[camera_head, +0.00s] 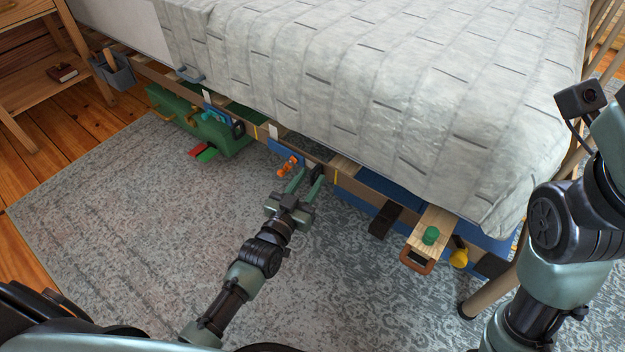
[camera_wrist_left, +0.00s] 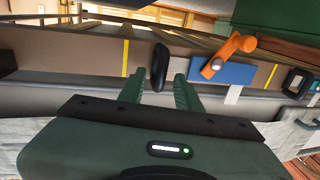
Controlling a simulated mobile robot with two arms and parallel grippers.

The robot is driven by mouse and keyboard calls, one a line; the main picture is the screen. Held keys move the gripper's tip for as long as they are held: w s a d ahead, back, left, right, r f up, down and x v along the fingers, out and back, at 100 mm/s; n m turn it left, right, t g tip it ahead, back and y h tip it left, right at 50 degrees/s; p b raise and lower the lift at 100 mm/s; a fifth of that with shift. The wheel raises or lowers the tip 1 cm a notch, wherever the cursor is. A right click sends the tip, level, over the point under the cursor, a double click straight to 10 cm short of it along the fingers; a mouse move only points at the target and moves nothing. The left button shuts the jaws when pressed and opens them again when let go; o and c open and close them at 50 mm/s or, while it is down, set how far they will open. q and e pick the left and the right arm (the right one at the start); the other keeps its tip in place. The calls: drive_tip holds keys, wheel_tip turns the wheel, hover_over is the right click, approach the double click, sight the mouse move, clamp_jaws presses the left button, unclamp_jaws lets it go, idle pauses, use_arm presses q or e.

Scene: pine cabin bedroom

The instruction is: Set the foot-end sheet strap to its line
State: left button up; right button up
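My left gripper (camera_head: 308,176) is at the side rail of the bed (camera_head: 147,72), its two fingers apart. In the left wrist view the open fingers (camera_wrist_left: 158,88) point at a black oval grip (camera_wrist_left: 160,67), seemingly the foot-end strap's. The grip lies between the fingertips in the picture; I cannot tell whether they touch it. A yellow line (camera_wrist_left: 125,57) crosses the rail just left of the grip there; it shows in the head view (camera_head: 310,173) beside the fingers. A second black loop (camera_wrist_left: 295,82) is farther along the rail. My right arm is at right; its fingers are out of view.
An orange handle on a blue plate (camera_wrist_left: 222,73) sits close beside the left fingers. A wooden board with a green knob (camera_head: 431,235) and a yellow bulb (camera_head: 459,258) stick out to the right. The rug in front is clear.

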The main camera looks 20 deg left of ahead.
use_arm(q)
drive_tip(key=shift+w+d, duration=0.1)
drive_tip(key=shift+w, duration=0.7)
clamp_jaws()
idle(0.9)
